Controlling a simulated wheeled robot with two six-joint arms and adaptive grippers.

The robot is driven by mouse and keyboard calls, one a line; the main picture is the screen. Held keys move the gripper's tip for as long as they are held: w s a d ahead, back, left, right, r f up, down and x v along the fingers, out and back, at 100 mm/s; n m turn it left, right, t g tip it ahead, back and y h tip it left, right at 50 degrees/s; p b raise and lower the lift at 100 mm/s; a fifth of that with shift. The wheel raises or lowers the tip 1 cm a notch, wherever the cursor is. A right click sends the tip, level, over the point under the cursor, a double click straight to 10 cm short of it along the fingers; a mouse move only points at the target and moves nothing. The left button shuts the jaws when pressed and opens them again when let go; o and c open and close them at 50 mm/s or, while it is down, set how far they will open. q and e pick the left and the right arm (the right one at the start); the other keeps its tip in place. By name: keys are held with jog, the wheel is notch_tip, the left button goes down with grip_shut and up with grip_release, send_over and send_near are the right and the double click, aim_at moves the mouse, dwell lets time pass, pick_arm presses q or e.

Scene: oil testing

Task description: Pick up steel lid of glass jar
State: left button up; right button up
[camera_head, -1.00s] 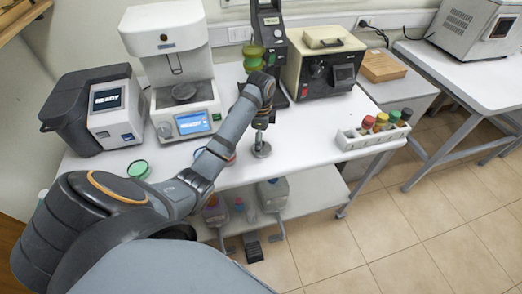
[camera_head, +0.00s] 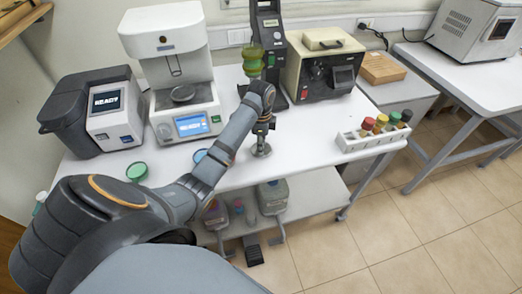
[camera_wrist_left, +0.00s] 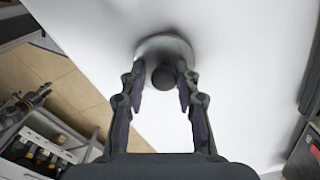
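The steel lid (camera_head: 262,151) is a round grey disc with a dark knob, lying on the white table near its front edge. In the left wrist view the lid (camera_wrist_left: 153,44) is seen from above, with its knob between my fingertips. My left gripper (camera_head: 263,131) is just above the lid, pointing down. In the wrist view the left gripper (camera_wrist_left: 161,74) has its two fingers apart, one on each side of the knob, with gaps showing. A green-tinted container (camera_head: 252,61), possibly the glass jar, shows behind my arm. My right gripper is not in view.
A green round lid (camera_head: 137,171) and a blue one (camera_head: 199,155) lie left of my arm. A white rack (camera_head: 362,141) with several coloured-capped bottles stands at the right front edge. Testing machines (camera_head: 185,105) line the back. The table right of the gripper is clear.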

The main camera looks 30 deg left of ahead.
pick_arm(q)
jog(key=shift+s+f, duration=0.15)
jog(key=shift+f, duration=0.3)
grip_shut()
jog(key=shift+s+d, duration=0.1)
jog(key=shift+f, duration=0.1)
jog(key=shift+r, duration=0.5)
jog(key=r+p, duration=0.2)
jog(key=r, duration=0.1)
jog(key=shift+w, duration=0.2)
jog(key=s+d+r+p, duration=0.3)
jog(key=d+r+p, duration=0.6)
jog(key=d+p, duration=0.3)
jog(key=shift+d+r, duration=0.2)
jog(key=shift+d, duration=0.55)
